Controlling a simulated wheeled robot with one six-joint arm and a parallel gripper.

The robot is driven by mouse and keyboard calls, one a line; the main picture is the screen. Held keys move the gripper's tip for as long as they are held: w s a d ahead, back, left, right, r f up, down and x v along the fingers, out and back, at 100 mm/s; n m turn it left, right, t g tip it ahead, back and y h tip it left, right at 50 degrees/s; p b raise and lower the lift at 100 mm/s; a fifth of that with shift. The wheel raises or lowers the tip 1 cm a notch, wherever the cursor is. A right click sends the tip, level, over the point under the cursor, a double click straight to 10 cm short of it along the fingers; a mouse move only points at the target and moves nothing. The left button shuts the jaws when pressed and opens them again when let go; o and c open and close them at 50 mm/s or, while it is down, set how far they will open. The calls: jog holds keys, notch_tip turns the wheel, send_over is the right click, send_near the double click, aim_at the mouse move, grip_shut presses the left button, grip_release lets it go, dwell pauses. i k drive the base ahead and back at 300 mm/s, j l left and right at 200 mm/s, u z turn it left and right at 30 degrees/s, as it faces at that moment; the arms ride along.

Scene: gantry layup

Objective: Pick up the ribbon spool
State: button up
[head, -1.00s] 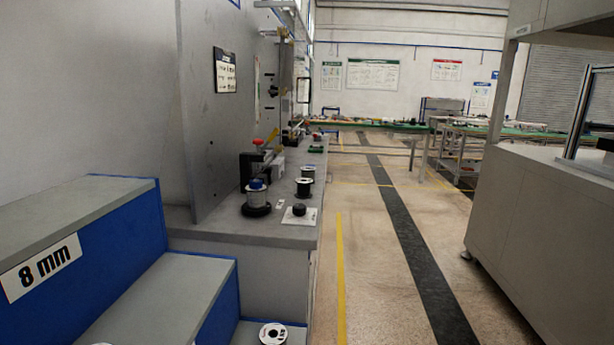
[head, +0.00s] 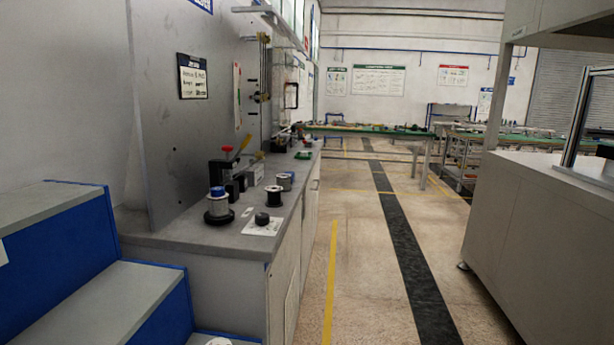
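Several spools are in view, and I cannot tell which one is the ribbon spool. A pale spool with a blue top (head: 218,204) stands upright on a round black base on the grey counter. A spool with dark flanges (head: 273,197) stands to its right. A grey spool (head: 285,181) stands farther back. Another pale spool (head: 218,341) is cut off by the bottom edge, low by the blue-sided shelf. My gripper is not in view.
The grey counter (head: 190,237) runs along the left wall and holds a white card with a black knob (head: 262,222). Blue-sided stepped shelves (head: 140,290) stand at near left. A large grey cabinet (head: 540,220) stands at right. The floor aisle (head: 375,270) between is clear.

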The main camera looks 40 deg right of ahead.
aim_at(283, 179)
jog(key=i+l, duration=0.1)
jog(key=l, duration=1.4)
jog(key=i+l, duration=1.35)
jog(key=l, duration=0.15)
jog(key=i+l, duration=0.1)
jog(key=i, duration=0.2)
